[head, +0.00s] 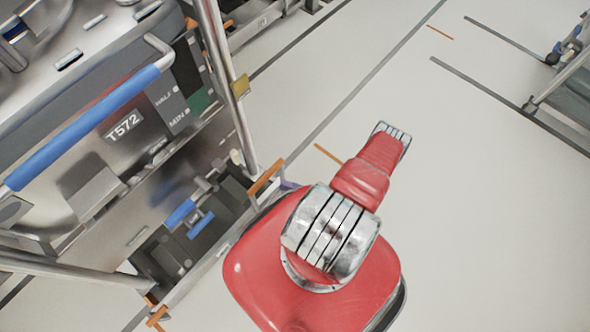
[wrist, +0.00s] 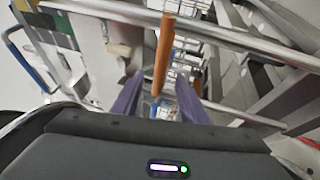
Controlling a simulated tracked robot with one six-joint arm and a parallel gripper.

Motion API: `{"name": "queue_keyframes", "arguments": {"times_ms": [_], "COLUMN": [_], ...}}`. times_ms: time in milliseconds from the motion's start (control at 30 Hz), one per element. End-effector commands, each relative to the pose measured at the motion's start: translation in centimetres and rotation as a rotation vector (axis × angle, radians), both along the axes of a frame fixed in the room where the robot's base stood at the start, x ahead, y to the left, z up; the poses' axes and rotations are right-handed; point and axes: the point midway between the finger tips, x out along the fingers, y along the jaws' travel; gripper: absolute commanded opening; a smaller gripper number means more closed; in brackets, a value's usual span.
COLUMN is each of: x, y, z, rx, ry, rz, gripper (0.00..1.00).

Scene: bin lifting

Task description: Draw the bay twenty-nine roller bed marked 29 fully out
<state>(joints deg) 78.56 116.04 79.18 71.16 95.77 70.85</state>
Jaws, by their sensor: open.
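No 29 mark is readable in either view, so I cannot tell which part is the bay twenty-nine roller bed. An orange bar (wrist: 163,55) runs out from a metal rail in the wrist view. An orange bar (head: 267,177) also shows in the head view at the lower corner of the metal rack. My gripper (wrist: 160,80) is open, with its two purple fingers on either side of the orange bar's lower end. I cannot tell whether they touch it. In the head view my red arm hides most of the gripper; only a bit of purple shows beside the bar.
A steel machine with a blue handle (head: 90,128) and a T572 label (head: 124,125) stands at left. A blue-handled part (head: 180,213) sits low beside it. Metal rails (wrist: 220,38) cross close to my gripper.

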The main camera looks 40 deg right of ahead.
Motion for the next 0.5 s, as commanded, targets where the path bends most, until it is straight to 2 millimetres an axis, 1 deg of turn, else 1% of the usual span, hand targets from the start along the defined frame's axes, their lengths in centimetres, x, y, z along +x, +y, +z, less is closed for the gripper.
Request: {"name": "queue_keyframes", "arguments": {"times_ms": [200, 333, 500], "x": [-1.6, -2.1, -2.3], "y": [-0.9, -1.2, -1.2], "z": [-0.4, -0.5, -0.5], "rx": [0.000, 0.000, 0.000], "ry": [0.000, 0.000, 0.000], "rz": [-0.002, -0.002, -0.001], "gripper": [0.40, 0.40, 0.40]}}
